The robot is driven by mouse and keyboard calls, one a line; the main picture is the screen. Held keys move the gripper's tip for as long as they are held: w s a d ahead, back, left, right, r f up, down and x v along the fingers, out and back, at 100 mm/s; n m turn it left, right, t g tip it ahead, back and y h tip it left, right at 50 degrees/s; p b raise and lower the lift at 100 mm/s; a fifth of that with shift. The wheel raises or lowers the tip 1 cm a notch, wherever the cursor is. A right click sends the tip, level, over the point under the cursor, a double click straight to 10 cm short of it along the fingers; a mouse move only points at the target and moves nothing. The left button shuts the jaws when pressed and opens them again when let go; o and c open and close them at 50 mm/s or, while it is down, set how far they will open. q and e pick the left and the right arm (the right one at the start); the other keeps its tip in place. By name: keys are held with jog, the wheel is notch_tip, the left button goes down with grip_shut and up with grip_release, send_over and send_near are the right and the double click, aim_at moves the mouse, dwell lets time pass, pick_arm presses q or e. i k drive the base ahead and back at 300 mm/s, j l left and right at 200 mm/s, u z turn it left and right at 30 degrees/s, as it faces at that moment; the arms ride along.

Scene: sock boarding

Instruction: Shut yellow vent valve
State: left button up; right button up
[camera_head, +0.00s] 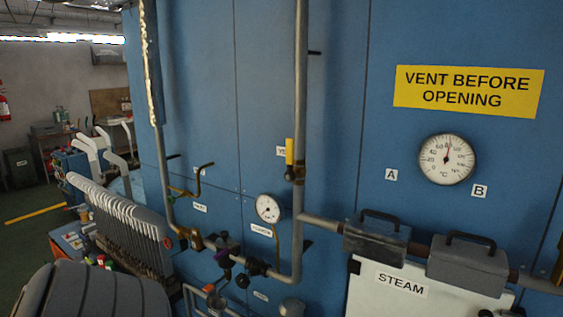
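The yellow vent valve handle (290,151) is on the vertical grey pipe, left of centre on the blue machine wall. The handle stands upright, roughly in line with the pipe, above a dark valve body (291,174). A small white label (281,151) beside it is partly hidden by the handle and looks like it starts with "VE". Neither of my grippers shows in the head view, and nothing is touching the yellow handle.
Grey lidded boxes (467,264) stick out at right. A rack of white forms (125,225) stands at left.

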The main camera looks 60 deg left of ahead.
aim_at(290, 177)
jog(key=u, duration=1.85)
